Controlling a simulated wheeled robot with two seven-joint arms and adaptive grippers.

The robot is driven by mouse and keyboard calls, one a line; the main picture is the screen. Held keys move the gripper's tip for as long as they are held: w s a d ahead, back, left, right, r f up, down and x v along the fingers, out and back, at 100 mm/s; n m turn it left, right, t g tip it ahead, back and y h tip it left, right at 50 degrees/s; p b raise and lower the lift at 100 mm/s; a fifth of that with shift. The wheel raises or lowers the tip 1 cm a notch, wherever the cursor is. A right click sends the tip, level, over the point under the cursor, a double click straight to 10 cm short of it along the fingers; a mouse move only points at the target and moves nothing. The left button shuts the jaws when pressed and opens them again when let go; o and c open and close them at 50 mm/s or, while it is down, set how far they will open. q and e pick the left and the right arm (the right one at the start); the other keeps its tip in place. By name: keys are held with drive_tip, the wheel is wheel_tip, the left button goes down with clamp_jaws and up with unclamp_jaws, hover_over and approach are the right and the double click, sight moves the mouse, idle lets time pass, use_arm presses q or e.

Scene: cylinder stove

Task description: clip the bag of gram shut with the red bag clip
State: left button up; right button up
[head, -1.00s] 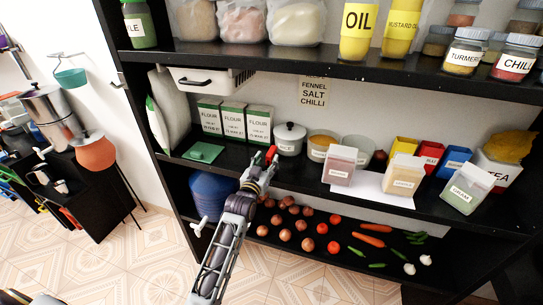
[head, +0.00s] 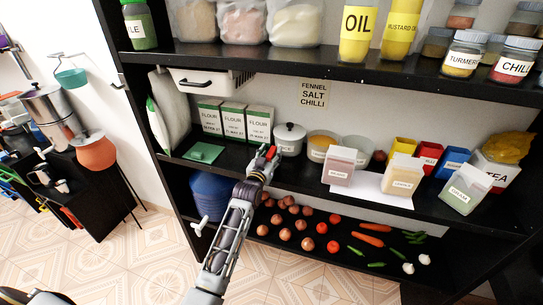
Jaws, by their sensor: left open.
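A small bag with a pale green label (head: 460,194), which seems to read gram, stands tilted at the right front of the middle shelf. A small red piece (head: 271,152), which looks like the red bag clip, is at the front of that shelf, left of the white pot. My left gripper (head: 264,160) is open, with its fingertips right at the red piece. The gripper partly covers it, and I cannot tell whether they touch. My right gripper is not in view.
Similar bags (head: 340,166) and a white sheet (head: 372,186) lie between the clip and the gram bag. Flour boxes (head: 232,122) and a white pot (head: 289,138) stand behind. The upper shelf (head: 330,64) overhangs. Vegetables lie below.

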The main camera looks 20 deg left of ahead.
sight(270, 153)
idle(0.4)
use_arm(q)
drive_tip(key=c, duration=0.9)
drive_tip(key=shift+r, duration=0.1)
wheel_tip(270, 153, up, 18)
drive_tip(key=shift+f, duration=0.1)
idle(0.4)
idle(0.3)
